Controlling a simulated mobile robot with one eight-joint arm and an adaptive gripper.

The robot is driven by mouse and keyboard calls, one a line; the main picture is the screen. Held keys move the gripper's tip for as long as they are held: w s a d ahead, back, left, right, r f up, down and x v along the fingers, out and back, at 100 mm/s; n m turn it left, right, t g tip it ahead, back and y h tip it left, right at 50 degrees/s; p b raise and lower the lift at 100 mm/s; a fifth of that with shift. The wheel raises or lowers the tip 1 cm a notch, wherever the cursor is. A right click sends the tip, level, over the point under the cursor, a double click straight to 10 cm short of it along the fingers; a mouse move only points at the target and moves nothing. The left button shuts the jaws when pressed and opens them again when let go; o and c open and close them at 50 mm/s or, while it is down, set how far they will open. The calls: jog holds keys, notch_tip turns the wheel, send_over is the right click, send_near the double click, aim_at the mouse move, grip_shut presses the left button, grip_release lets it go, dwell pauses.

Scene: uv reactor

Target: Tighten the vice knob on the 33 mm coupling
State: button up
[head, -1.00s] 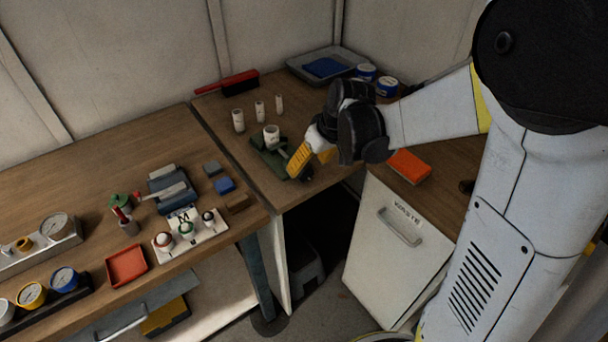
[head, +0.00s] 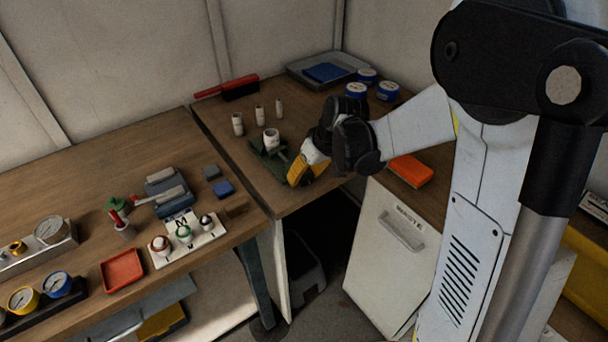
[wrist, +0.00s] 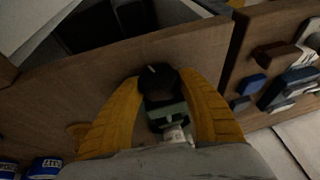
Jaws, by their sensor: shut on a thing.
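The green vice (head: 266,163) sits near the front edge of the back table, with the white coupling (head: 271,140) upright in it. In the wrist view, the vice (wrist: 165,114) and the coupling (wrist: 175,134) show between my fingers. The round black vice knob (wrist: 158,82), with a pale mark on it, is between my yellow fingertips. My gripper (wrist: 160,88) is shut on the knob, one finger on each side. In the head view, my gripper (head: 303,177) is at the vice's front right end and hides the knob.
Several white couplings (head: 259,114) stand behind the vice. A red-handled brush (head: 240,88), a grey tray (head: 312,72) and blue-and-white tins (head: 387,91) are farther back. An orange box (head: 410,170) lies right of my gripper. A waste cabinet (head: 396,245) stands below the table.

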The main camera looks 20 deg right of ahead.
jog(key=shift+g+y, duration=0.3)
jog(key=shift+y, duration=0.4)
jog(key=o, duration=1.2)
jog(key=v, duration=1.2)
jog(key=shift+d, duration=0.1)
